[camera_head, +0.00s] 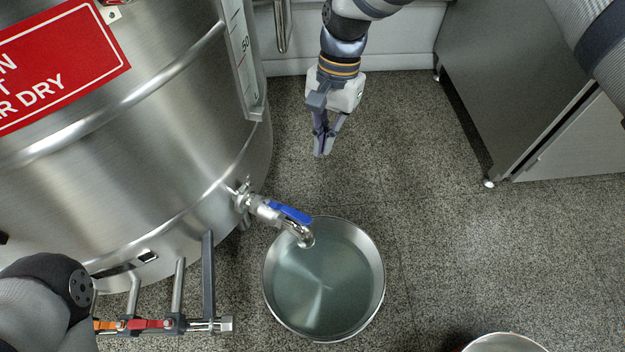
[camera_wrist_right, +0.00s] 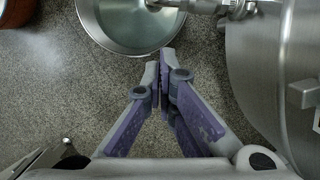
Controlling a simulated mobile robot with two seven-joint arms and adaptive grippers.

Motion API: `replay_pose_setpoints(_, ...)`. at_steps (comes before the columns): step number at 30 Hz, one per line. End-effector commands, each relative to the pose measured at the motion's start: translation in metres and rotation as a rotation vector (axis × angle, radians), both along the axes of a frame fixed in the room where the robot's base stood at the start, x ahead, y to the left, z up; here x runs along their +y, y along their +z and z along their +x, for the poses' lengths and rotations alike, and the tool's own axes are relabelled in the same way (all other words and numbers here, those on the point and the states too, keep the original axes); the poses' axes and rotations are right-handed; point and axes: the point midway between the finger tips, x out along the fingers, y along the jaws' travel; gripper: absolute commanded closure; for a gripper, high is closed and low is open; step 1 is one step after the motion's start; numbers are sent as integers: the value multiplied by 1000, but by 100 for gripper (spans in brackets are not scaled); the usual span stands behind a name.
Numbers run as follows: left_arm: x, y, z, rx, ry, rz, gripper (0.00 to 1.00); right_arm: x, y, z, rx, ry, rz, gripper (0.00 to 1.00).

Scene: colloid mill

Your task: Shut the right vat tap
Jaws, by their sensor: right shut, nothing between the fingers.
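The vat tap (camera_head: 275,211) sticks out low from the steel vat's side. Its blue lever (camera_head: 291,214) lies roughly along the tap body, and its bent spout hangs over a steel basin (camera_head: 376,300) of pale liquid. I cannot tell whether liquid is running. In the right wrist view, part of the tap (camera_wrist_right: 207,6) shows at the top edge, above the basin (camera_wrist_right: 93,30). My right gripper (camera_head: 322,154) is shut and empty, above the floor beyond the tap and apart from the lever. My left gripper is out of view.
The large steel vat (camera_head: 130,150) fills the left. Pipes with red and orange handles (camera_head: 150,324) stand at lower left. A steel cabinet (camera_head: 500,70) stands at upper right, another rim (camera_head: 505,341) at the bottom. Floor right of the basin is clear.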

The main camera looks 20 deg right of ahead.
Motion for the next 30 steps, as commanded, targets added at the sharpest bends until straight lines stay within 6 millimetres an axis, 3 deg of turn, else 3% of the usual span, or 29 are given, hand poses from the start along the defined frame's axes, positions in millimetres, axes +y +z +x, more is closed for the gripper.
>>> replay_pose_setpoints(7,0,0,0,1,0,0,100,0,-2,-1,1,1,-1,100)
replay_pose_setpoints(10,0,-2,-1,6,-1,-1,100,2,-11,-3,4,2,0,100)
replay_pose_setpoints(23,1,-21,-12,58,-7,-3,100,17,-102,-19,6,2,-1,100)
replay_pose_setpoints(30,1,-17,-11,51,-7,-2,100,40,-97,-43,0,3,0,100)
